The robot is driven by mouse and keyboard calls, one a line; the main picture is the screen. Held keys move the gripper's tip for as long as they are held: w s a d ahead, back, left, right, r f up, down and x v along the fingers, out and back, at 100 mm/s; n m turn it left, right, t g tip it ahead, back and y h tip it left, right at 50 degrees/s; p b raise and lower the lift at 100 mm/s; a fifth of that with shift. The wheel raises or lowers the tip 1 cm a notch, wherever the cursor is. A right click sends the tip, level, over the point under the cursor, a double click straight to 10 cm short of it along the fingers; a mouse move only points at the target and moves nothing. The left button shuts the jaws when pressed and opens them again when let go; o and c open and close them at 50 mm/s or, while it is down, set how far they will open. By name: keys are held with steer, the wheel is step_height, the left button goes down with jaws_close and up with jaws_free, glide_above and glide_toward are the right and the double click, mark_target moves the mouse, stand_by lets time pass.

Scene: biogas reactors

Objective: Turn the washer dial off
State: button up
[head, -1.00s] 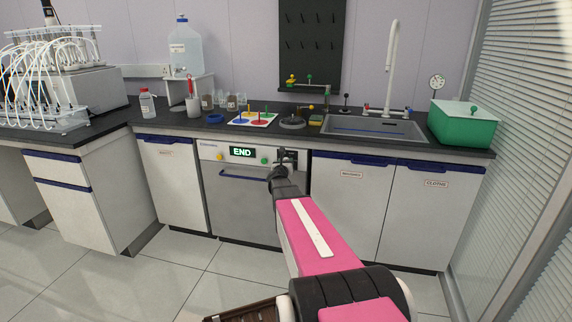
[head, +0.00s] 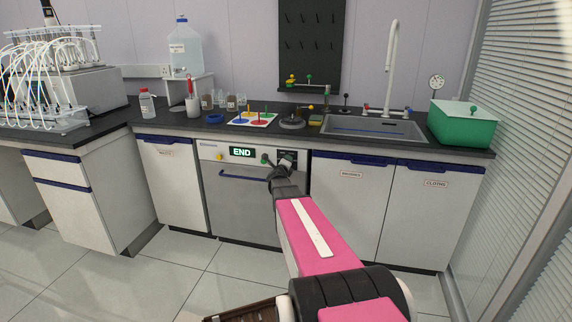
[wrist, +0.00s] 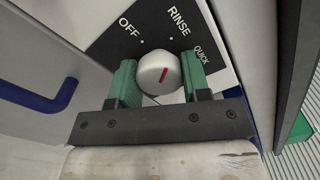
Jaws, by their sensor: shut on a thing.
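The washer (head: 243,205) is a grey-fronted unit under the counter, with a lit green END display (head: 242,153) on its top panel. The washer dial (wrist: 160,72) is a round silver-white knob with a red pointer mark, on a black plate marked OFF, RINSE and QUICK. In the wrist view the red mark leans up and right, on the RINSE/QUICK side, away from OFF. My gripper (wrist: 158,82) has its green fingers on both sides of the dial and is shut on it. In the head view my gripper (head: 285,163) covers the dial.
A blue washer door handle (head: 258,178) lies left of my gripper, also large in the wrist view (wrist: 40,98). Cabinet doors (head: 350,205) stand right of the washer. The counter above holds a sink (head: 372,128) and a green bin (head: 463,125). The floor in front is clear.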

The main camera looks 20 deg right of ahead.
steer(key=n, duration=1)
steer(key=shift+n, duration=0.3)
stand_by(0.4)
steer(key=o, duration=0.9)
steer(key=shift+s, duration=0.1)
steer(key=v, duration=1)
steer(key=shift+s+a, duration=0.25)
steer(key=shift+a, duration=0.05)
